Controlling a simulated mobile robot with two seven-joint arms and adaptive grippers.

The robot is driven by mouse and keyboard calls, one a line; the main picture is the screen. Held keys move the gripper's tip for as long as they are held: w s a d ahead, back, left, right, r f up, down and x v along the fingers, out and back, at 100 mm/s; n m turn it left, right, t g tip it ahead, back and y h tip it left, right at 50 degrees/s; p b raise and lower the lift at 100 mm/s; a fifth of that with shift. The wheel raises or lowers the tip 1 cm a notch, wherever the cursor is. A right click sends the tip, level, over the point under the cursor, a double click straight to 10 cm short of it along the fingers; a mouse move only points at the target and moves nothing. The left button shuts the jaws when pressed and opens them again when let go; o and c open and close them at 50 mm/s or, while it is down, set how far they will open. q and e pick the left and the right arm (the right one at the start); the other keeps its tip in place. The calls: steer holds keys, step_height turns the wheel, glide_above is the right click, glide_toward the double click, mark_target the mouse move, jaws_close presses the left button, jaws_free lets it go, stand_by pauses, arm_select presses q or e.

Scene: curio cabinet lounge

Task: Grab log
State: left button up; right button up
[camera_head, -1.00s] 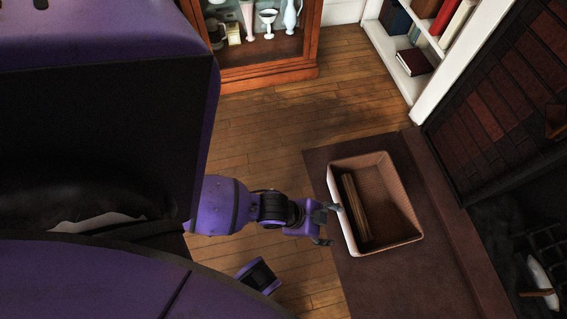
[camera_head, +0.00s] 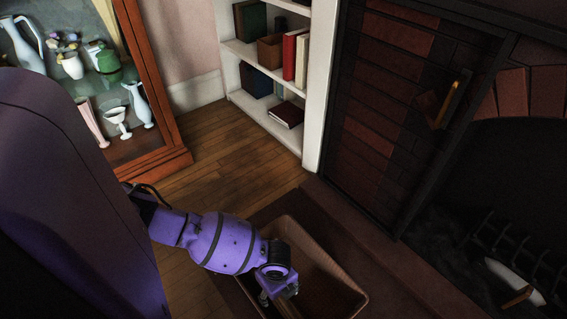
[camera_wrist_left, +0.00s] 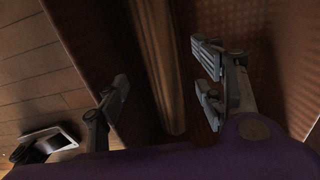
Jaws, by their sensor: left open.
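The log (camera_wrist_left: 158,50) is a long brown piece of wood in the left wrist view, lying in a brown open box (camera_head: 340,277). In the head view my left gripper (camera_head: 276,296) is over the box's left side, and my arm hides much of the log. In the left wrist view the open fingers (camera_wrist_left: 163,92) stand apart, with the log seen between them. I cannot tell whether either finger touches it. My right gripper is not in view.
The box stands on a dark hearth slab (camera_head: 375,255) before a brick fireplace (camera_head: 385,100). A white bookshelf (camera_head: 235,50) and a glass cabinet (camera_head: 160,160) with vases stand behind. Wooden floor (camera_head: 235,150) is clear between them.

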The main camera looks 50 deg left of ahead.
mark_target(283, 309)
arm_select(q)
step_height(283, 309, down, 6)
steer(key=b, duration=0.4)
steer(key=shift+w+a+f, duration=0.1)
steer(key=shift+a+f, duration=0.05)
steer(key=shift+f, duration=0.05)
steer(key=shift+r, duration=0.1)
steer(key=shift+c, duration=0.3)
steer(key=c, duration=1.4)
